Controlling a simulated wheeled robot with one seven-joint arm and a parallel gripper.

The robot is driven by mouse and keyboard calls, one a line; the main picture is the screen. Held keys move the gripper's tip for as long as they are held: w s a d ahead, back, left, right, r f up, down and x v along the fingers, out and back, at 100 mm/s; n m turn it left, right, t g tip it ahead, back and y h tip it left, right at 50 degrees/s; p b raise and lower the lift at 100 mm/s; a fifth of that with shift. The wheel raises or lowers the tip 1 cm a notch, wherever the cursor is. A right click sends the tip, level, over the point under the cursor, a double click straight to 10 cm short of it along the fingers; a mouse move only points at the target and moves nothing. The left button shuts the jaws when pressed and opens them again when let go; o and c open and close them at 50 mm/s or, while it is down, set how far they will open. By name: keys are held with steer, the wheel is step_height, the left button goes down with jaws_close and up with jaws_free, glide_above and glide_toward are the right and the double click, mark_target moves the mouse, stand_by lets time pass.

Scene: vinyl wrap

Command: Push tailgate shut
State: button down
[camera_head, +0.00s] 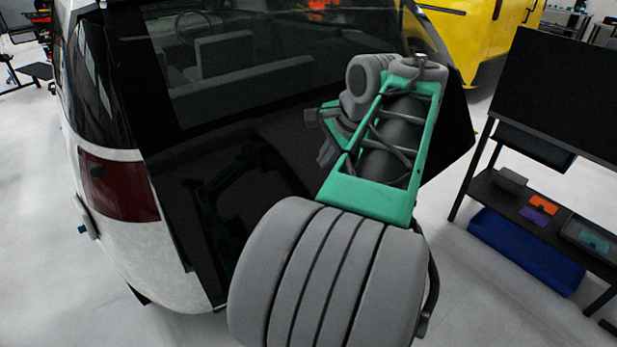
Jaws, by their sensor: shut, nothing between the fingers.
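The tailgate (205,165) is a glossy black panel with a large rear window on the back of a white vehicle (165,255). It stands close to the body, with a dark edge along its lower left side; I cannot tell whether it is fully closed. My gripper (326,152) is small in the view, left of my green arm link and in front of the tailgate below the window. It is shut and empty. Its fingertips are partly hidden by my arm, and I cannot tell whether they touch the panel. My arm also covers the panel's lower right part.
A black rack (500,205) with a dark screen (565,95) stands at the right, with a blue bin (525,250) under it. A yellow vehicle (480,30) is behind. The pale floor (60,290) is clear at the lower left.

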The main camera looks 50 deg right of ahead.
glide_toward(304, 180)
step_height(304, 180, down, 3)
steer(key=shift+w+d+f, duration=0.25)
steer(key=shift+w+f, duration=0.65)
steer(key=shift+w, duration=0.05)
steer(key=shift+w+d+f, duration=0.15)
steer(key=shift+w+f, duration=0.2)
steer(key=shift+w, duration=0.05)
steer(key=shift+f, duration=0.1)
